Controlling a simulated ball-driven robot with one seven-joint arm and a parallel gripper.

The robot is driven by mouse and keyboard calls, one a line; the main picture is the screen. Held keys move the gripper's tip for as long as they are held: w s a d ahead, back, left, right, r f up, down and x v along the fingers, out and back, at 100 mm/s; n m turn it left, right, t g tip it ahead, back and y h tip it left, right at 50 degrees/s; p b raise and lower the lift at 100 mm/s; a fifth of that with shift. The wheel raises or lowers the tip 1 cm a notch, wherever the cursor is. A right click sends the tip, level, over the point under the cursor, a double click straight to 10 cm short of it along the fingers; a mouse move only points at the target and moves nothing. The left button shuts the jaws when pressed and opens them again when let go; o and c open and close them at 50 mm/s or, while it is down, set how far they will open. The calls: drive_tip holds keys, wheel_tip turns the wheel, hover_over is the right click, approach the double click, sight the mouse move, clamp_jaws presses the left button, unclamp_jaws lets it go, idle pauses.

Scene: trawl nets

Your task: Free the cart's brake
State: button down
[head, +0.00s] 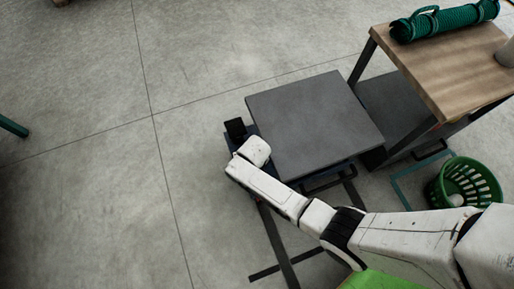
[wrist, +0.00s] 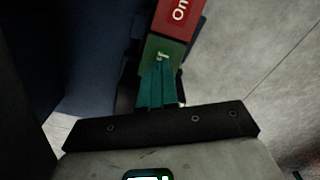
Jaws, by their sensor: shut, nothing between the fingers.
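The cart (head: 312,122) has a flat dark grey top and stands in the middle of the head view. My arm reaches to its left side, and its end hides my fingers there. In the wrist view, my gripper (wrist: 160,66) shows two teal fingers held together, with nothing between them. Just beyond the fingertips is the brake piece, with a red part (wrist: 178,18) marked "On" and a green part (wrist: 167,50) whose lettering is mostly covered. The fingertips overlap the green part in the picture; I cannot tell whether they touch it.
A wooden-topped table (head: 440,62) with a rolled green net (head: 432,22) stands right of the cart. A green basket (head: 466,184) sits on the floor at lower right. A small black block (head: 236,128) is at the cart's left edge. The floor to the left is mostly clear.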

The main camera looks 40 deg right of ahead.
drive_tip(key=shift+f+b, duration=0.5)
drive_tip(key=shift+f, duration=0.2)
drive_tip(key=shift+r, duration=0.1)
wheel_tip(320, 180, up, 7)
drive_tip(key=p, duration=0.7)
idle(0.4)
idle(0.5)
